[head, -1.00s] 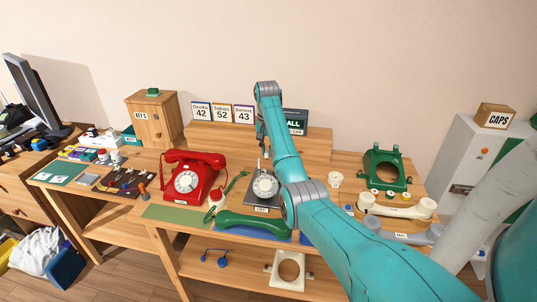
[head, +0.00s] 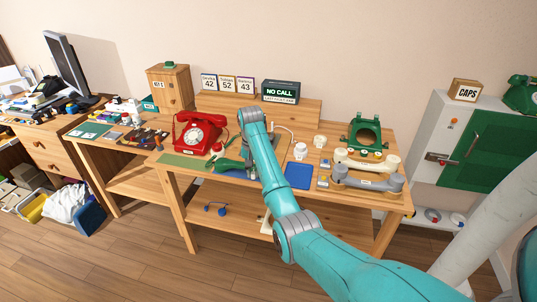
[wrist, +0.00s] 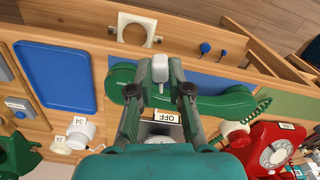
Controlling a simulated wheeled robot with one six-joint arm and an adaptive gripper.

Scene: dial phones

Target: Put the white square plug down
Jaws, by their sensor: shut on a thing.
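In the wrist view my gripper (wrist: 160,88) is shut on the white square plug (wrist: 159,68), which shows between the fingertips. Below it lies a green handset (wrist: 208,104), running left and right behind the fingers; whether the plug touches it I cannot tell. An "OFF" card (wrist: 166,117) on the grey dial phone shows between the fingers, nearer the palm. In the head view my arm hides the gripper, the plug and most of this phone.
A blue tray (head: 298,176) lies bare right of my arm, with white caps (head: 300,151) behind it. The red phone (head: 200,133) stands to the left. Cream and grey handsets (head: 368,180) and a green phone shell (head: 365,131) stand right. A white ring plate (wrist: 133,30) is on the lower shelf.

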